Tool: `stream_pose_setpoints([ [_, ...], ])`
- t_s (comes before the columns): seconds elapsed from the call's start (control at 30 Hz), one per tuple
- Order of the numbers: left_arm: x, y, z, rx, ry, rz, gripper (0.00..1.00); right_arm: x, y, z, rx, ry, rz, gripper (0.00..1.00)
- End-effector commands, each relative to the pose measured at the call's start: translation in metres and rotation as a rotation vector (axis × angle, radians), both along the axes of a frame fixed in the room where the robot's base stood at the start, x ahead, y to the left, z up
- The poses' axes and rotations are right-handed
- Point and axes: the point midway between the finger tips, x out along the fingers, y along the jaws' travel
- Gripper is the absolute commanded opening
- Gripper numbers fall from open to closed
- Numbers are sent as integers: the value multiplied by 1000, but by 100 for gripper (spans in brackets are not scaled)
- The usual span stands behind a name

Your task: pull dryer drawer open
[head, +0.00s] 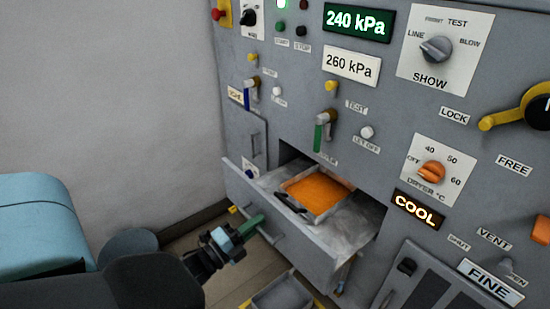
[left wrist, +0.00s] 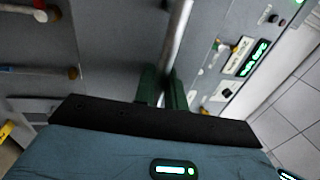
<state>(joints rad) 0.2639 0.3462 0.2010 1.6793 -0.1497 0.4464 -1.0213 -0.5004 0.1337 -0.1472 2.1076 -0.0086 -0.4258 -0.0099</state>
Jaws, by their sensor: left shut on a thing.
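The dryer drawer (head: 345,232) stands pulled out from the grey panel, below the green-handled valve. Inside it lies a metal tray (head: 336,205) filled with orange granular material, with a black handle at its left. My left gripper (head: 252,225), with green fingers, is at the drawer's front face and shut on its metal bar handle (head: 270,236). In the left wrist view the bar (left wrist: 178,38) runs down between the green fingers (left wrist: 162,88). My right gripper is not in view.
The panel shows a green 240 kPa display (head: 358,21), an orange dryer knob (head: 431,173) and a lit COOL sign (head: 418,209). A grey bin (head: 283,294) stands on the floor below the drawer. A plain wall (head: 100,90) is at the left.

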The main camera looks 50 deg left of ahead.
Motion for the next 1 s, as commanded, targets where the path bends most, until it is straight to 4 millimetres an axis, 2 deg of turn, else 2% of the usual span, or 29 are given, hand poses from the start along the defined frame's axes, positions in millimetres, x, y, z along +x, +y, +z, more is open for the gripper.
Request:
stream_pose_setpoints([
  [0.03, -16, 1, 2, -1, 4, 2, 0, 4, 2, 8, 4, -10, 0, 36],
  [0.2, -61, 4, 1, -2, 4, 2, 0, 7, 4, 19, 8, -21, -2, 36],
  [0.5, -117, 9, 0, -2, 1, 1, 0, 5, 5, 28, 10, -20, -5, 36],
  [0.7, -135, 10, 0, -1, 0, 1, 0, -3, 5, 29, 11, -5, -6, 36],
  [1.0, -142, 11, 0, -1, -1, -1, 0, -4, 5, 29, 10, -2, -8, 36],
])
